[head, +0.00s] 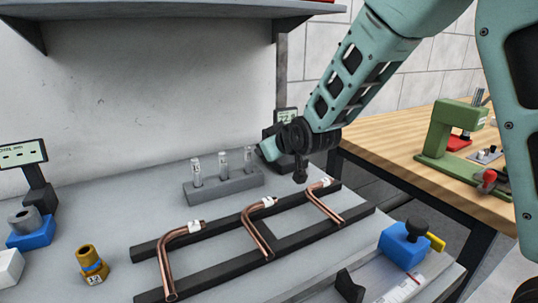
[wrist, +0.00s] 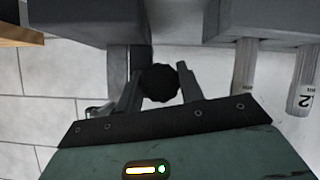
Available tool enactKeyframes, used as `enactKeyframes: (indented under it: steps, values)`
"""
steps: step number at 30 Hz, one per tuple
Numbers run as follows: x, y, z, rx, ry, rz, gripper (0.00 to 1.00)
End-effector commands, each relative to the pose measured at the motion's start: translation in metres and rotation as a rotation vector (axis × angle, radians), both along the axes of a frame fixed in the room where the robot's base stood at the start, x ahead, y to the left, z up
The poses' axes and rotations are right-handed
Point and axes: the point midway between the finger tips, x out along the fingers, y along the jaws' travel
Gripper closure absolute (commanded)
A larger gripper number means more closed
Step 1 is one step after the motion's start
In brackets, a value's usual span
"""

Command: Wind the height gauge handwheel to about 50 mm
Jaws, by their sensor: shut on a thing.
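The height gauge's dark, ridged round handwheel (wrist: 160,80) sits between the two fingers of my gripper (wrist: 161,86) in the wrist view. The fingers are shut on its sides. In the head view the gauge stands at the back of the bench, mostly hidden behind my wrist. Only its small pale display (head: 286,115) and part of its dark body show, and the reading is too small to make out. The handwheel and fingertips are hidden in the head view.
A grey rack (head: 222,188) with three labelled vials stands left of my gripper. Several bent copper tubes (head: 180,240) lie across black rails in front. A blue block with a black knob (head: 404,243) is at right. A shelf (head: 150,10) overhangs the back.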

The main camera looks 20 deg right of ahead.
Motion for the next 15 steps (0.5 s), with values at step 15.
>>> enactKeyframes:
  steps: [15]
  values:
    - [-0.0012, 0.0024, 0.0047, -0.456, -0.086, 0.005, 0.85]
